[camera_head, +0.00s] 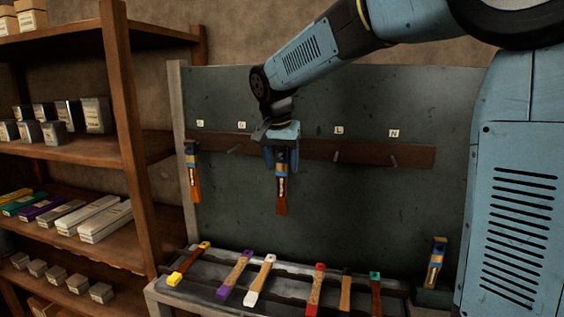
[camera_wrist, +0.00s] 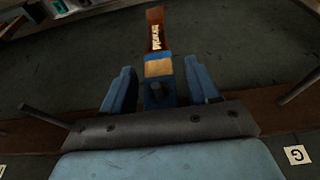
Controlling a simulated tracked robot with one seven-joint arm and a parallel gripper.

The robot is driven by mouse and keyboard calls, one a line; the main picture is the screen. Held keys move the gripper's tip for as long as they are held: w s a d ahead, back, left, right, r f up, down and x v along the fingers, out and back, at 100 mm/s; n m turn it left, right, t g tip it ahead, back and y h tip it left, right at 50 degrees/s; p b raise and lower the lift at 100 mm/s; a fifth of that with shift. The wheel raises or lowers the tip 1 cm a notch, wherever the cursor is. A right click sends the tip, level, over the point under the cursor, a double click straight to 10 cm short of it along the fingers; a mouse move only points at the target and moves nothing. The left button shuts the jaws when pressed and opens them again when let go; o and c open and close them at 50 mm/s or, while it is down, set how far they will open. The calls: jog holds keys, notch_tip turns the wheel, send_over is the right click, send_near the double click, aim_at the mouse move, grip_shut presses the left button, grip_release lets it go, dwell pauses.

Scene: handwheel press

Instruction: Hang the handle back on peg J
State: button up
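The handle (camera_head: 281,190), blue at the top with an orange-brown lower part, hangs upright against the board at the middle peg position, between the tags G (camera_head: 242,125) and L (camera_head: 339,130). My gripper (camera_head: 281,158) is at its top end and hides the tag there. In the wrist view the handle (camera_wrist: 158,68) lies between the two blue fingers (camera_wrist: 160,88), with a gap on each side, so my gripper is open around it. A round dark peg end (camera_wrist: 157,88) shows at the handle's blue top, which appears to hang on it.
Bare pegs (camera_head: 234,150) (camera_head: 336,157) (camera_head: 393,160) stick out on both sides. A similar handle (camera_head: 193,172) hangs at far left. Another (camera_head: 435,262) stands in a dark block at right. Several coloured handles lie on a bench rack (camera_head: 285,278) below. Shelves (camera_head: 125,130) stand left.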

jog(key=shift+o, duration=0.4)
jog(key=shift+r, duration=0.1)
jog(key=v, duration=1.3)
jog(key=s+d+f+n+t, duration=0.1)
jog(key=s+d+f+n, duration=0.1)
jog(key=s+d+f, duration=0.6)
jog(key=s+d+f+n+t+y, duration=0.1)
jog(key=s+d+f+n, duration=0.1)
jog(key=s+d+f, duration=0.6)
jog(key=s+d, duration=0.3)
jog(key=s, duration=0.4)
jog(key=shift+d+f, duration=0.2)
jog(key=shift+d, duration=0.1)
jog(key=shift+c, duration=0.4)
